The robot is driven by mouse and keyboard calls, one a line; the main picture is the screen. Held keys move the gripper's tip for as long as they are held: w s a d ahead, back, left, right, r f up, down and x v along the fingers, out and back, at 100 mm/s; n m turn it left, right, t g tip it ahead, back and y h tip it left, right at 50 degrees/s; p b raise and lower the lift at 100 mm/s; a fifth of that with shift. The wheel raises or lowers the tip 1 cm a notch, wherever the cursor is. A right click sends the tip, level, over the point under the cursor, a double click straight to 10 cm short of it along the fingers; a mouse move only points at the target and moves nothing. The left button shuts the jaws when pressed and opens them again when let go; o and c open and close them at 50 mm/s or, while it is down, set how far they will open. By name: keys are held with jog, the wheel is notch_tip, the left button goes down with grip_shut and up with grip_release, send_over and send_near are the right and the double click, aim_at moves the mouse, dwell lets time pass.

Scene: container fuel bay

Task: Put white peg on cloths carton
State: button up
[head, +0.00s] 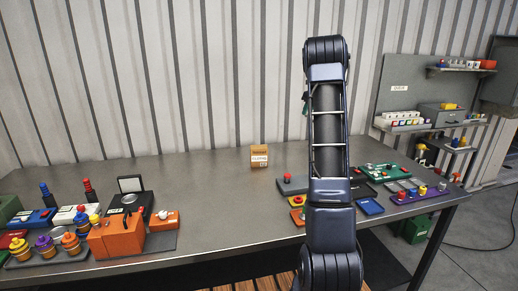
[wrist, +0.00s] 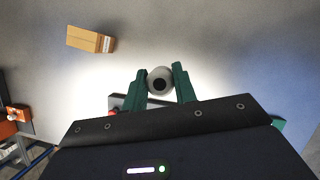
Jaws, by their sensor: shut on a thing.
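The cloths carton (head: 259,157) is a small brown box with a white label, standing on the grey table toward the back, left of my arm. It also shows at the upper left of the wrist view (wrist: 84,38). My gripper (wrist: 160,78) has green fingers and is shut on the white peg (wrist: 160,80), seen end-on as a pale round thing with a dark centre. The peg is apart from the carton, to its lower right in the wrist view. In the head view my arm hides the peg and most of the gripper.
The grey table (head: 215,185) is clear around the carton. An orange box (head: 117,235) and several coloured items crowd the left end. Several trays with coloured knobs, including a purple one (head: 418,195), fill the right end. A shelf (head: 405,127) stands behind at right.

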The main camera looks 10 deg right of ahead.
jog(key=w+a+r+n+g+y, duration=0.1)
jog(key=w+a+r+n, duration=0.15)
jog(key=a, duration=1.05)
jog(key=w+a+r+n+y, duration=0.1)
jog(key=w+a+n, duration=0.15)
jog(key=a, duration=0.95)
send_near(256, 146)
jog(key=x, duration=0.5)
jog(key=shift+a+f, duration=0.1)
jog(key=shift+f, duration=0.1)
jog(key=shift+f, duration=0.15)
jog(key=o, duration=1)
jog(key=shift+c, duration=0.2)
